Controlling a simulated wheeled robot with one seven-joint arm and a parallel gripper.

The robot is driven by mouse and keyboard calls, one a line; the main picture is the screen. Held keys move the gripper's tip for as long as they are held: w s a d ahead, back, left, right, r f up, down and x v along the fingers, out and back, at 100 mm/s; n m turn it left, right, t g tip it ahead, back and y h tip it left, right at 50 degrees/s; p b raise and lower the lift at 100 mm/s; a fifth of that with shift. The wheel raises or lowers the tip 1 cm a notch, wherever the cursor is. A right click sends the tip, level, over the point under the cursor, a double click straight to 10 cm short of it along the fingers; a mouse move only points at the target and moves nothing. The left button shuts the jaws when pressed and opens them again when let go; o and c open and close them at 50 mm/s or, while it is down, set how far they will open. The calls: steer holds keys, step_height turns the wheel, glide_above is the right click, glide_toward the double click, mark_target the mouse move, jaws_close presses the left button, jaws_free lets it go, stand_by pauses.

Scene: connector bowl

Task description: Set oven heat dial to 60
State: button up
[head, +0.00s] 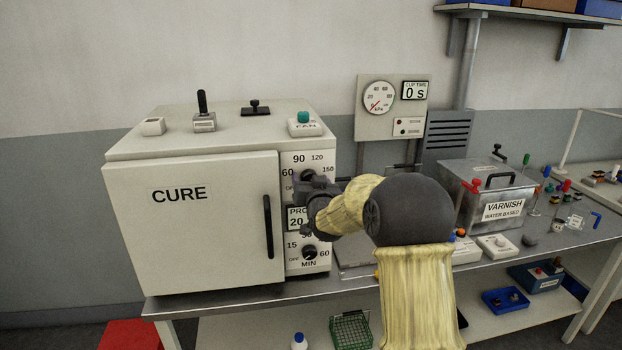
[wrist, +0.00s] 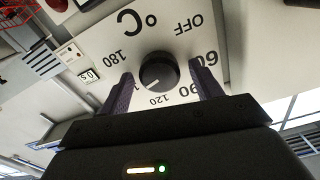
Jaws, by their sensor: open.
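The oven (head: 190,200) is a white box marked CURE, with its door shut. Its heat dial (wrist: 158,70) is a round black knob on a white panel with a printed scale: OFF, 60, 90, 120 and 180 show in the wrist view. The knob's white mark points to the lower left, past 120 on the side away from 90. My gripper (wrist: 161,68) is open, its two purple fingers on either side of the knob with a visible gap to each. In the head view my gripper (head: 310,185) covers most of the dial.
A MIN dial (head: 309,252) sits lower on the panel, below a partly hidden display reading 20. The door handle (head: 268,226) stands out just left of the panel. A grey VARNISH tank (head: 487,190) and small items stand on the bench to the right.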

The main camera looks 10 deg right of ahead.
steer(key=c, duration=1)
steer(key=shift+o, duration=0.2)
